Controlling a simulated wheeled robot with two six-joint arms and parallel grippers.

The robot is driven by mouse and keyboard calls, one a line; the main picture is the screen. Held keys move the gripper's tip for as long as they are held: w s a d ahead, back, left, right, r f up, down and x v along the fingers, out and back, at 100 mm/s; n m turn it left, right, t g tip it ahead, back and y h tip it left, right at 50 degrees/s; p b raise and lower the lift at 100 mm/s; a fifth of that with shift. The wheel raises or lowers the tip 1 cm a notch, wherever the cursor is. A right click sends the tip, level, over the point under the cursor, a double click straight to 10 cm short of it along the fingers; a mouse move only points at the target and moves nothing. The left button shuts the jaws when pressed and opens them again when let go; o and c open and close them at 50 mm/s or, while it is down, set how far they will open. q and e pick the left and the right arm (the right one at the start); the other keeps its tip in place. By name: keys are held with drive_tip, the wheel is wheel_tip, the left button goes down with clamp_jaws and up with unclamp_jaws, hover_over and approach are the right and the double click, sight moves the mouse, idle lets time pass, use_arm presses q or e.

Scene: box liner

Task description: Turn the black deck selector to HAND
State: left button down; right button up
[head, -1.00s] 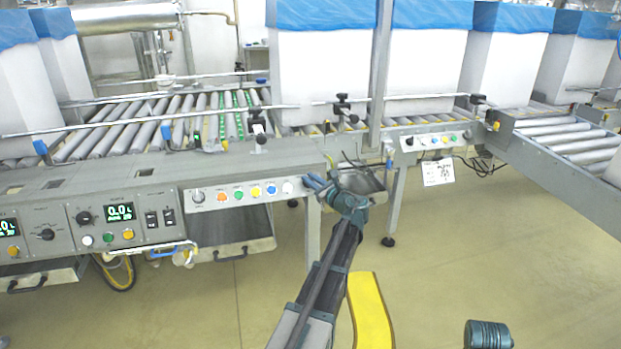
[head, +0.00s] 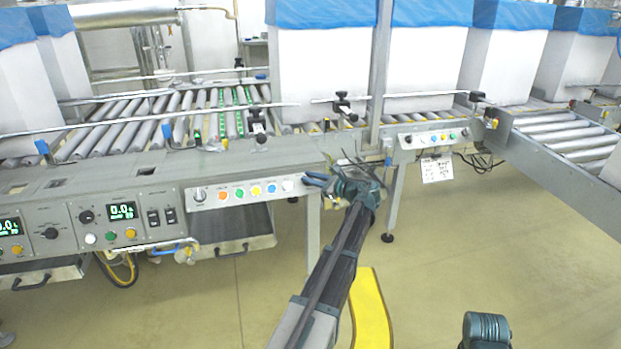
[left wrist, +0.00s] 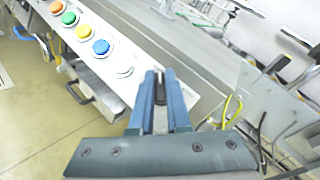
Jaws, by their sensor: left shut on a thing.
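My left gripper (head: 315,181) is at the right end of the grey button panel (head: 240,198), just right of the white button (head: 288,186). In the left wrist view, its two blue fingers (left wrist: 160,100) are shut on a narrow black piece, the black deck selector (left wrist: 160,88), beside the white button (left wrist: 123,71). In the head view the fingers hide the selector. Its marks, including HAND, cannot be read, and I cannot tell which position it points to. My right gripper is not in view; only a teal part of my right arm shows at the bottom right.
Orange, green, yellow and blue buttons (head: 256,190) line the panel, with a grey-and-black knob (head: 199,195) at its left end. A clamp knob (head: 260,137) stands above the panel. Roller conveyors and white boxes (head: 320,75) lie behind. The floor (head: 470,240) at right is clear.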

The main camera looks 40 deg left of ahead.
use_arm(q)
drive_tip(key=shift+f, duration=0.1)
drive_tip(key=c, duration=0.9)
unclamp_jaws()
drive_tip(key=d, duration=0.4)
drive_tip(key=s+d+r+p, duration=0.1)
drive_tip(key=d, duration=0.4)
drive_tip(key=d+r+p, duration=0.1)
drive_tip(key=d, duration=0.3)
drive_tip(key=shift+s+d, duration=0.25)
drive_tip(key=shift+s, duration=0.05)
